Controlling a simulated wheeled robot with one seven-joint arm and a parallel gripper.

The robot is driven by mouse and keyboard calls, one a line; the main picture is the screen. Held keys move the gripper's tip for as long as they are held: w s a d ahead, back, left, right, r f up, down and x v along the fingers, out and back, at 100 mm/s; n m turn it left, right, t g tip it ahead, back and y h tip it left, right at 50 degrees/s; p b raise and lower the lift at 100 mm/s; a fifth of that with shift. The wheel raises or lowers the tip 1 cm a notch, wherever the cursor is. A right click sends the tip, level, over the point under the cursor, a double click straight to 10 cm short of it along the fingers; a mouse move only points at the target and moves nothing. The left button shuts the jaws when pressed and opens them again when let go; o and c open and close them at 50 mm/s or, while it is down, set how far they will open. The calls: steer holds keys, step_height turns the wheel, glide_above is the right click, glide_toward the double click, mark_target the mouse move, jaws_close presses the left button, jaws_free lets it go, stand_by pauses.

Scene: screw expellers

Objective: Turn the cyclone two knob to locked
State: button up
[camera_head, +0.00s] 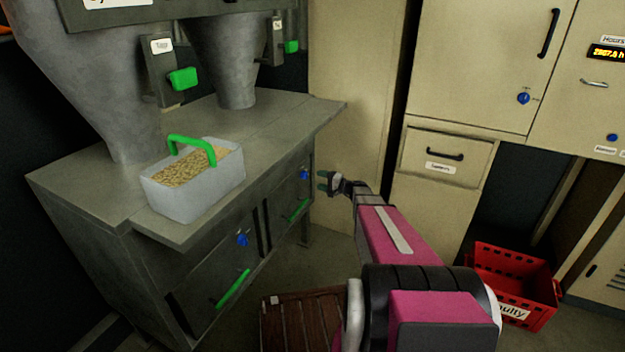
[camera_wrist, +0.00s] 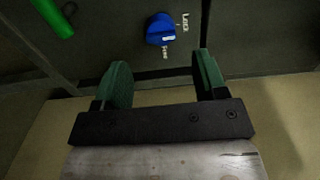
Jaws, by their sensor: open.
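A blue knob (camera_head: 304,174) is on the right door of the grey cabinet, under the two cyclone cones. In the wrist view the blue knob (camera_wrist: 160,29) has a label that reads like "Lock" to its right and one like "Free" below it. I cannot tell clearly which label it points to. My gripper (camera_head: 325,182) is open and empty, just right of the knob in the head view. In the wrist view the knob lies ahead of and between the green fingertips (camera_wrist: 160,72), apart from them. A second blue knob (camera_head: 242,240) is on the left door.
A green handle (camera_head: 299,209) is below the right knob, and another (camera_head: 233,288) is on the left door. A grey bin of grain (camera_head: 190,201) stands on the cabinet top. Beige cupboards (camera_head: 455,65) and a red crate (camera_head: 512,287) are to the right.

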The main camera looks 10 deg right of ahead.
steer(key=v, duration=0.3)
steer(key=shift+s+d, duration=0.1)
steer(key=shift+d, duration=0.05)
steer(key=s+a+n+g+h, duration=0.2)
steer(key=s+a+g, duration=0.25)
steer(key=s, duration=0.35)
steer(key=s+a+n+g+h, duration=0.2)
steer(key=s+a+g+h, duration=0.15)
steer(key=s+a, duration=0.3)
steer(key=s+d+r+n+g+h, duration=0.1)
steer(key=s+h, duration=0.3)
steer(key=s, duration=0.4)
steer(key=s+d+r+n+g+h, duration=0.1)
steer(key=s+n+h, duration=0.1)
steer(key=s+h, duration=0.3)
steer(key=s, duration=0.3)
steer(key=shift+d+g, duration=0.3)
steer(key=shift+d, duration=0.05)
steer(key=shift+f, duration=0.1)
